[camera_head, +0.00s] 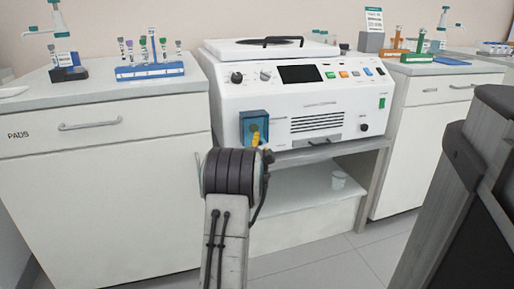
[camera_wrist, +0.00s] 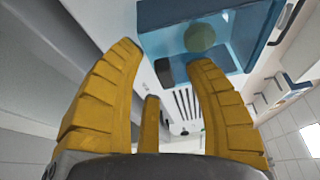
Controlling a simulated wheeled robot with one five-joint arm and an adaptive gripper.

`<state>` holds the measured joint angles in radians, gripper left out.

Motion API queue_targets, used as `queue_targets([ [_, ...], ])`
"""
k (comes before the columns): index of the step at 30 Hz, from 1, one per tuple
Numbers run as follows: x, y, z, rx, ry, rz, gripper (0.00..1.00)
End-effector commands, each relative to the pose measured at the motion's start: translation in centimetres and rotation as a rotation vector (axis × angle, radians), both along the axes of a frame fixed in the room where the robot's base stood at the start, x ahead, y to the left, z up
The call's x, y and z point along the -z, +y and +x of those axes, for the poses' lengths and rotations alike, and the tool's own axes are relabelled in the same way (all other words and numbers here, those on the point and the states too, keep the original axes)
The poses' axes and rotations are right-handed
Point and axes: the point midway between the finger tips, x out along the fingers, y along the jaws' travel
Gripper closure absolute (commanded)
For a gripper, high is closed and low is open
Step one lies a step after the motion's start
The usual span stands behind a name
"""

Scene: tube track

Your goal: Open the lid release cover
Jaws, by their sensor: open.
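The lid release cover (camera_head: 250,122) is a blue see-through box on the lower left of the white centrifuge's front (camera_head: 305,112). It looks shut. In the wrist view the cover (camera_wrist: 247,30) fills the top, with a round greenish button (camera_wrist: 200,38) visible behind it. My gripper (camera_head: 257,138) has yellow fingers that overlap the cover's lower right part in the head view. In the wrist view my gripper (camera_wrist: 165,60) is open and empty, its fingers spread just below the cover. The right fingertip reaches the cover's lower edge; I cannot tell whether it touches.
The centrifuge stands on a grey shelf unit (camera_head: 335,155) between two white cabinets. The left cabinet (camera_head: 105,180) carries a blue tube rack (camera_head: 150,71). The right cabinet (camera_head: 425,135) holds more racks. A dark object (camera_head: 450,200) stands at the right foreground.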

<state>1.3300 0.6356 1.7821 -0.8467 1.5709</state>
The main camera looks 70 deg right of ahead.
Motion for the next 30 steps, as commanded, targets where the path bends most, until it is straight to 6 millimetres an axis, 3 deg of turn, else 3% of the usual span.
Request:
queue_targets([
  [2,0.01,0.00,0.00,0.000,0.000,0.000,0.50],
  [18,-0.08,-0.01,-0.04,0.001,0.000,-0.002,0.99],
  [30,-0.32,-0.04,-0.09,0.002,0.004,0.004,1.00],
])
